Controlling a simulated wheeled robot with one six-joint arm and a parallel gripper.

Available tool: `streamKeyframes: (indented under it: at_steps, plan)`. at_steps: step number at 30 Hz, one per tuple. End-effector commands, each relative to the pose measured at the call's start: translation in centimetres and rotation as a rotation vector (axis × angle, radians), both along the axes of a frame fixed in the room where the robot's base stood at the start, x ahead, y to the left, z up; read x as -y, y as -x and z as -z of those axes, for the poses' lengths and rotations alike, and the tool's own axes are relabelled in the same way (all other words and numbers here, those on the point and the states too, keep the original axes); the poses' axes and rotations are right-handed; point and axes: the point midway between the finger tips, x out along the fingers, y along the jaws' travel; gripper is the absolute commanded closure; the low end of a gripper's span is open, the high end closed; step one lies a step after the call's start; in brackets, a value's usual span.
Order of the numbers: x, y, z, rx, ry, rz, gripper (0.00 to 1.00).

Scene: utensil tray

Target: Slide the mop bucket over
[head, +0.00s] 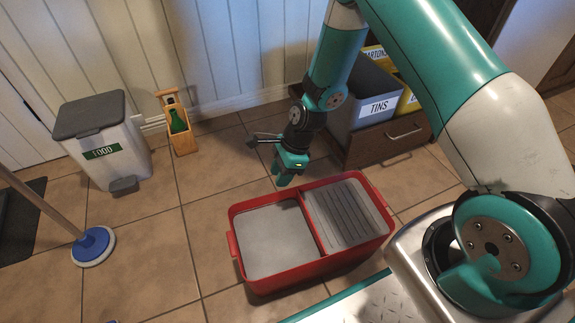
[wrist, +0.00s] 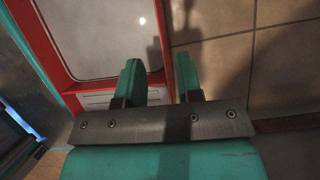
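The mop bucket (head: 265,284) is a red rectangular tub on the tiled floor. Its left part holds flat grey water and its right part a grey ribbed wringer (head: 350,215). My gripper (head: 283,182) points down at the bucket's far long side, near the middle. In the wrist view, the bucket's red rim (wrist: 162,40) runs between the two fingers of my gripper (wrist: 157,60). The fingers stand apart, one on the bucket side and one on the floor side. I cannot tell whether either touches the rim.
A food bin (head: 105,150), a wooden caddy with a green bottle (head: 178,121) and a mop (head: 93,246) stand to the left. A drawer unit with a tins bin (head: 365,108) stands behind. Floor left of the bucket is clear.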

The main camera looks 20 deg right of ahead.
Motion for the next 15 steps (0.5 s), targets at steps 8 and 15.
streamKeyframes:
  at_steps: [8,15]
  plan:
    - [-2.2,0.1,5.8,0.0,0.0,-0.003,0.67]
    - [-3.4,0.2,8.5,0.0,0.0,-0.002,0.67]
